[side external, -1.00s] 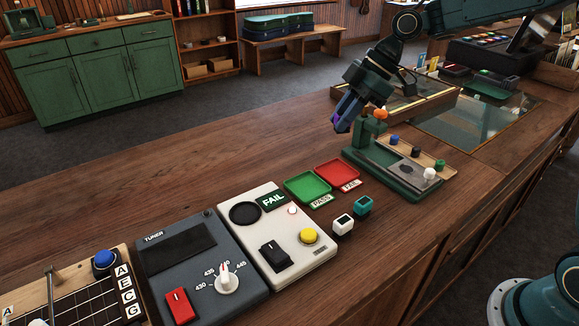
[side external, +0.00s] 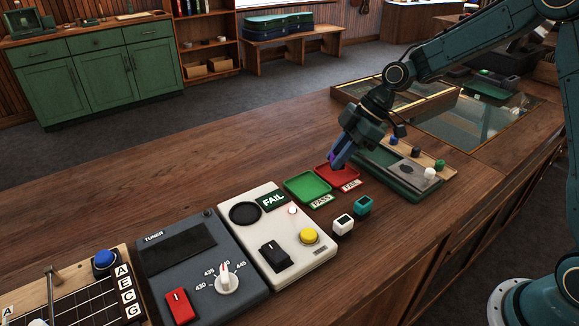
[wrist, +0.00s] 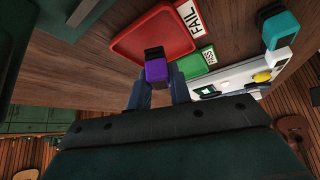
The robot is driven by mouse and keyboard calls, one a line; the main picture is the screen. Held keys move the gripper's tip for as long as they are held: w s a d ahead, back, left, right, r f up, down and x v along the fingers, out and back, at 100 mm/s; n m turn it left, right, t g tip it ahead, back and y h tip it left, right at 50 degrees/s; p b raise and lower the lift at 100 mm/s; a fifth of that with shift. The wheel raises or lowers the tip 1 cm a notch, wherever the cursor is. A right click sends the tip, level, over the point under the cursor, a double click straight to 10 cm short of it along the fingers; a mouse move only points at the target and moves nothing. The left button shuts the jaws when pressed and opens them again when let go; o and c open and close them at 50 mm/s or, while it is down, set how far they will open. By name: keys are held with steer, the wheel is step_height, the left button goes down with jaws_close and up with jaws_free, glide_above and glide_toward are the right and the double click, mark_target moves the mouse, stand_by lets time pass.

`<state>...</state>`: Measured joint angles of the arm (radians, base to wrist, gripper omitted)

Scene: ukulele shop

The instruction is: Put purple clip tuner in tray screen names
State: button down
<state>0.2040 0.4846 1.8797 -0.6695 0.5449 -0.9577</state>
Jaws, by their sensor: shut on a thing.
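The purple clip tuner (wrist: 157,71) is held between the blue fingers of my gripper (side external: 338,160). Only a sliver of its purple shows in the side view (side external: 331,157). My gripper is shut on it and hangs over the back part of the red FAIL tray (side external: 345,178). The tuner seems just above the tray; I cannot tell whether it touches. The red tray looks empty. The green PASS tray (side external: 306,187) beside it, to the left, is empty. The tester's small screen (side external: 272,199) reads FAIL.
The white tester box (side external: 290,262) has a yellow button. A white tuner (side external: 343,225) and a teal tuner (side external: 363,206) stand in front of the trays. The counter behind the trays is clear.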

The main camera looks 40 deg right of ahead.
steer(key=shift+f, duration=0.7)
steer(key=shift+f, duration=0.15)
steer(key=c, duration=1.3)
jaws_free()
steer(key=shift+r, duration=0.2)
steer(key=shift+s+d+r, duration=0.1)
steer(key=shift+d+r, duration=0.25)
steer(key=shift+r, duration=0.15)
steer(key=v, duration=1)
steer(key=shift+s+d+r, duration=0.15)
steer(key=shift+r, duration=0.2)
